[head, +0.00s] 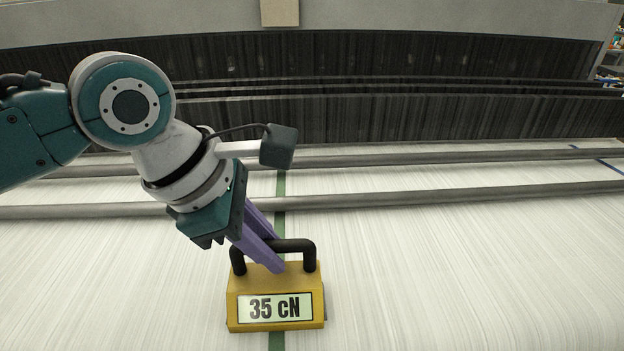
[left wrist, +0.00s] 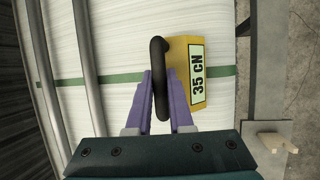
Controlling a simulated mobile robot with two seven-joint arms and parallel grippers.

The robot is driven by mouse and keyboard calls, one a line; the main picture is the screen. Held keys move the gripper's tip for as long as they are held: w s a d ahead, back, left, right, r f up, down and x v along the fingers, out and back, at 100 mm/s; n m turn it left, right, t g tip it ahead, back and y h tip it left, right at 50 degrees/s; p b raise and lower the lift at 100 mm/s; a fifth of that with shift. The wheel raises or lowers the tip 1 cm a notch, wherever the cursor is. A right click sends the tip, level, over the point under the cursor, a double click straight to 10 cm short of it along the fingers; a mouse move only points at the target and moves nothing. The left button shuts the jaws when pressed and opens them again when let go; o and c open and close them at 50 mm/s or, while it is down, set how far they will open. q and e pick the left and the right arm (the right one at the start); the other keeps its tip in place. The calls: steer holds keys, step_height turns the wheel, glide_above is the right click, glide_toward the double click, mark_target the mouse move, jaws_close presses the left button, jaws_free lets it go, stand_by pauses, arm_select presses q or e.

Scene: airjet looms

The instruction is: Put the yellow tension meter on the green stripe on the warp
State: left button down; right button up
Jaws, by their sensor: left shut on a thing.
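The yellow tension meter (head: 275,284) has a black handle on top and a display that reads "35 cN". It is upright at the bottom centre of the head view, over the green stripe (head: 280,186) on the white warp (head: 420,265). The stripe shows above and below it. My left gripper (head: 279,256) has purple fingers shut on the black handle. In the left wrist view the meter (left wrist: 183,72) covers part of the green stripe (left wrist: 119,78), which comes out on both sides. I cannot tell whether its base touches the warp. My right gripper is not in view.
Two grey bars (head: 450,198) run across the warp behind the meter. Dark heald frames (head: 400,115) of the loom stand further back. The warp to the right is clear. A grey plate with a wooden piece (left wrist: 272,142) shows in the left wrist view.

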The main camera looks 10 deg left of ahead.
arm_select(q)
steer(key=c, duration=0.8)
jaws_free()
steer(key=p+v, duration=0.1)
steer(key=v, duration=1.1)
steer(key=s+d+f+m, duration=0.3)
steer(key=s+f+m, duration=0.45)
steer(key=m, duration=0.55)
steer(key=s+a+f+m+y, duration=0.1)
steer(key=s+a+m+y, duration=0.2)
steer(key=s+a+m, duration=0.3)
steer(key=s+m, duration=0.3)
steer(key=shift+s+f+m+y, duration=0.3)
steer(key=shift+s+f+m, duration=0.1)
